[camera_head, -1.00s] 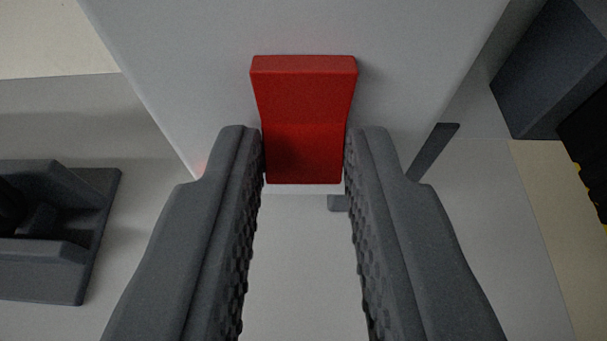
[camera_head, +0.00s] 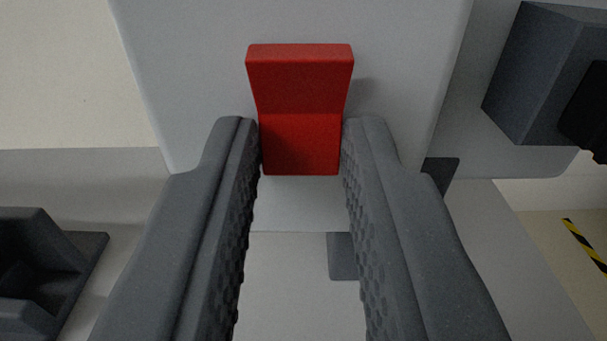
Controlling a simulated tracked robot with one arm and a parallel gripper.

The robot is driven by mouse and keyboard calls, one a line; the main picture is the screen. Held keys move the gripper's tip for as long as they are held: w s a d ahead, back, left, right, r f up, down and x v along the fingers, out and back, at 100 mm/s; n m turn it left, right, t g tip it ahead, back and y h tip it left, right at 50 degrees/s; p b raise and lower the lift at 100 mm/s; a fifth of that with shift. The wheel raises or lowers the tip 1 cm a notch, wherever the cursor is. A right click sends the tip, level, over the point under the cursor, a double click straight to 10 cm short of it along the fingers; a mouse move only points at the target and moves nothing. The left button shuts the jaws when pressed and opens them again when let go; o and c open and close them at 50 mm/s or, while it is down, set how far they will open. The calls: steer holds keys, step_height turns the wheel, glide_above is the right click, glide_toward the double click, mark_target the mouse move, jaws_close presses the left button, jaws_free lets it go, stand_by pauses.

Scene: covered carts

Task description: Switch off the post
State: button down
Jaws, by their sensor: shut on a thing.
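A red switch handle (camera_head: 300,105) sticks out from the front of a light grey post (camera_head: 190,80) in the upper middle of the head camera view. My gripper (camera_head: 300,150) is shut on the lower part of the red handle, one dark ribbed finger against each side. The handle's upper end is wider and stands above the fingertips. The post's lower front is partly hidden behind my fingers.
A dark bracket-like block (camera_head: 45,270) lies on the grey surface at the lower left. A dark grey box (camera_head: 545,80) stands at the upper right. A yellow and black stripe (camera_head: 585,246) marks the pale floor at the right.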

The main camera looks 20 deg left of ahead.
steer(key=shift+f, duration=0.2)
steer(key=c, duration=1.2)
jaws_free()
steer(key=shift+c, duration=0.2)
steer(key=shift+r, duration=0.1)
steer(key=shift+s, duration=0.1)
steer(key=shift+s+d, duration=0.2)
steer(key=shift+s, duration=0.1)
steer(key=b+v, duration=0.2)
steer(key=v, duration=1)
steer(key=shift+s+f, duration=0.35)
steer(key=shift+s, duration=0.05)
